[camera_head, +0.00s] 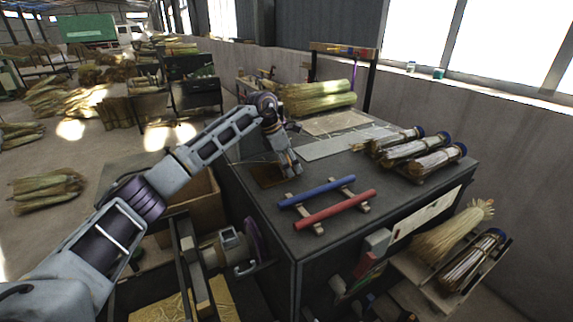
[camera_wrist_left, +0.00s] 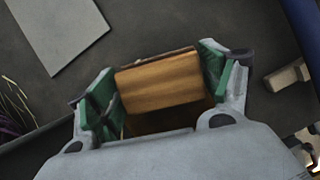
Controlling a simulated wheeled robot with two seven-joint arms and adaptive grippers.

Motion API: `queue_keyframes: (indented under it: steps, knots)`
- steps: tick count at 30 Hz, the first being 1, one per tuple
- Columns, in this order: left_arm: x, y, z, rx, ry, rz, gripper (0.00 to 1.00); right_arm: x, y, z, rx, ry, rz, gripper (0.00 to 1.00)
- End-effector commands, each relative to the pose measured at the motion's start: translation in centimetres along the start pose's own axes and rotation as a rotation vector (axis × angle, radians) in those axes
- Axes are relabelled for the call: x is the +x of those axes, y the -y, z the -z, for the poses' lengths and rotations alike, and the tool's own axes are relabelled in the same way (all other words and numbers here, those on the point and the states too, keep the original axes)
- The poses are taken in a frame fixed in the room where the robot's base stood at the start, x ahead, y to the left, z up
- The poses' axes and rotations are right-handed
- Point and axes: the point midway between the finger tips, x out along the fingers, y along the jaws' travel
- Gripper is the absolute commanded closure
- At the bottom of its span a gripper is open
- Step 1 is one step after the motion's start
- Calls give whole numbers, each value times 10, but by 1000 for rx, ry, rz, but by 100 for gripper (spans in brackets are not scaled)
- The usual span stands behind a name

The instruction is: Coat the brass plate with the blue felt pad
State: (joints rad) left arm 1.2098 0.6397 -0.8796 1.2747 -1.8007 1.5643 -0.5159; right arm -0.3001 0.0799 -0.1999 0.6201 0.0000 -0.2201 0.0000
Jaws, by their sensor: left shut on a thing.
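My left gripper (camera_head: 287,168) is low over the dark bench top at its left side. In the left wrist view its green-lined fingers (camera_wrist_left: 161,88) are shut on a wooden block (camera_wrist_left: 160,82), which looks like the back of the felt pad. No blue felt shows; its underside is hidden. A brown plate (camera_head: 266,180), likely the brass plate, lies flat on the bench beside and below the gripper. I cannot tell whether the pad touches it. My right gripper is not in view.
A blue rod (camera_head: 317,191) and a red rod (camera_head: 336,209) lie on wooden rests right of the gripper. A pale grey sheet (camera_head: 335,146) lies behind. Several bound brooms (camera_head: 415,148) lie at the bench's right. The bench's left edge is close to the plate.

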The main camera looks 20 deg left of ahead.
Motion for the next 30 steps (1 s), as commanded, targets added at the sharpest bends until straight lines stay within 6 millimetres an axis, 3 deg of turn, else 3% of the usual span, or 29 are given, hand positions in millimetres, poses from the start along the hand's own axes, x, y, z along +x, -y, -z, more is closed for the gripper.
queue_keyframes:
  steps: [30]
  knots:
    - [0,-19,6,0,-2,-1,39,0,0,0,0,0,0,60]
